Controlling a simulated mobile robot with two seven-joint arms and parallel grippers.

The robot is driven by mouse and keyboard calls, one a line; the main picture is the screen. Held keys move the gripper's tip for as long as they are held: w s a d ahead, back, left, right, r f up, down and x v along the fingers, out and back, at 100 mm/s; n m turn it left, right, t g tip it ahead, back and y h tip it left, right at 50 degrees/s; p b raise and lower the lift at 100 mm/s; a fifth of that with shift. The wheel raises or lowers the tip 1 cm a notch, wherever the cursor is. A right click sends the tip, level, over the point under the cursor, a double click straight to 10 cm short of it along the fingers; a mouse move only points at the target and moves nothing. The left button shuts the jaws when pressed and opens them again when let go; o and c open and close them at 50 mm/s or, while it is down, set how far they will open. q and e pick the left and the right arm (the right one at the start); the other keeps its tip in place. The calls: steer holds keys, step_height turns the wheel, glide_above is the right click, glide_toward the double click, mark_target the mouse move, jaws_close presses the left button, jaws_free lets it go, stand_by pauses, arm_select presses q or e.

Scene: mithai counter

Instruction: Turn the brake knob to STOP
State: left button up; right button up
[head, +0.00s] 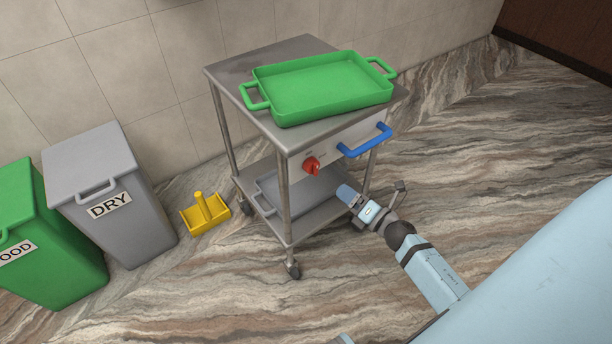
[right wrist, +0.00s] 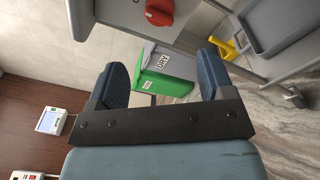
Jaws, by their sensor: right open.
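The red brake knob (head: 312,165) is on the front panel of the steel trolley (head: 300,49), left of the blue handle (head: 365,141). Small marks beside the knob are too small to read, so its setting cannot be told. The knob also shows at the top edge of the right wrist view (right wrist: 160,12). My right gripper (head: 348,194) is in front of the trolley, lower than the knob and to its right, apart from it. In the right wrist view its two dark fingers (right wrist: 161,78) are spread with nothing between them. My left gripper is not seen.
A green tray (head: 320,85) lies on the trolley top. A grey tray (head: 265,200) is on the lower shelf. A yellow caddy (head: 205,213), a grey DRY bin (head: 90,165) and a green bin (head: 60,262) stand left. The floor at right is clear.

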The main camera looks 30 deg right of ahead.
mark_target(318, 171)
steer(key=w, duration=0.4)
steer(key=w+a, duration=0.1)
steer(key=w, duration=0.3)
steer(key=w+a, duration=0.1)
steer(key=w, duration=0.3)
steer(key=shift+w+a, duration=0.15)
steer(key=shift+w, duration=0.2)
steer(key=shift+c, duration=0.2)
steer(key=c, duration=0.8)
